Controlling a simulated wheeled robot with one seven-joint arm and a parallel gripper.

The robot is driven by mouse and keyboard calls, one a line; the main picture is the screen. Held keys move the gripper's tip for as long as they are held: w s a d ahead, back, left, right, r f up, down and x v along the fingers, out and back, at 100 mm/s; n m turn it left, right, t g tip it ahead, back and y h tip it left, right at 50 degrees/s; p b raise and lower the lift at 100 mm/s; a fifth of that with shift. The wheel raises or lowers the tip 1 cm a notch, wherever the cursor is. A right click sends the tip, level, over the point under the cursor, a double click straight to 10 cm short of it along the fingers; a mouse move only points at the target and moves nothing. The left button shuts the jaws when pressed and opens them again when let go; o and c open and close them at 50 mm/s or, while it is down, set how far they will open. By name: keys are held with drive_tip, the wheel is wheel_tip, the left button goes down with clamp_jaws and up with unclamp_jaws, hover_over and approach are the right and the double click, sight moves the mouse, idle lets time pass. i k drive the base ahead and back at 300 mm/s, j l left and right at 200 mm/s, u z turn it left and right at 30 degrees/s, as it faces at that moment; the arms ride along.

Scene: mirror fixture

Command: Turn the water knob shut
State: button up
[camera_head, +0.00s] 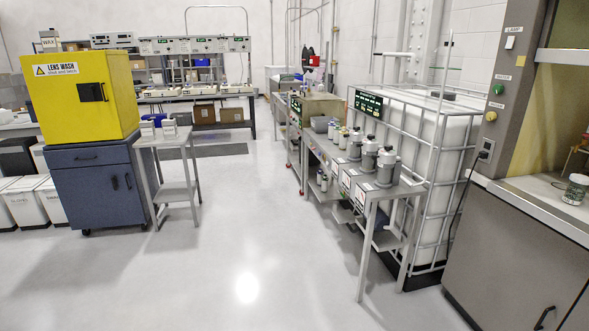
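A grey upright panel (503,60) stands at the right, on the side of a hood-like cabinet. On it, from top to bottom, are a white switch with a lamp label (510,43), a green round knob (497,89) and a yellow round knob (491,116). Small labels sit near the two knobs, too small to read surely, so I cannot tell which is the water knob. How far either knob is turned is also too small to tell. My gripper is not in view.
A white caged tank (437,140) and a steel bench (372,188) with metal canisters stand left of the panel. A grey base cabinet (510,255) juts out below it. A yellow lens-wash box (92,105) is at the left. The middle floor (245,215) is clear.

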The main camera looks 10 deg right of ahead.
sight(499, 88)
drive_tip(key=i+z, duration=0.15)
drive_tip(key=i, duration=0.45)
drive_tip(key=i+j+z, duration=0.1)
drive_tip(key=i, duration=0.5)
drive_tip(key=i+j+z, duration=0.15)
drive_tip(key=i, duration=0.45)
drive_tip(key=j, duration=0.1)
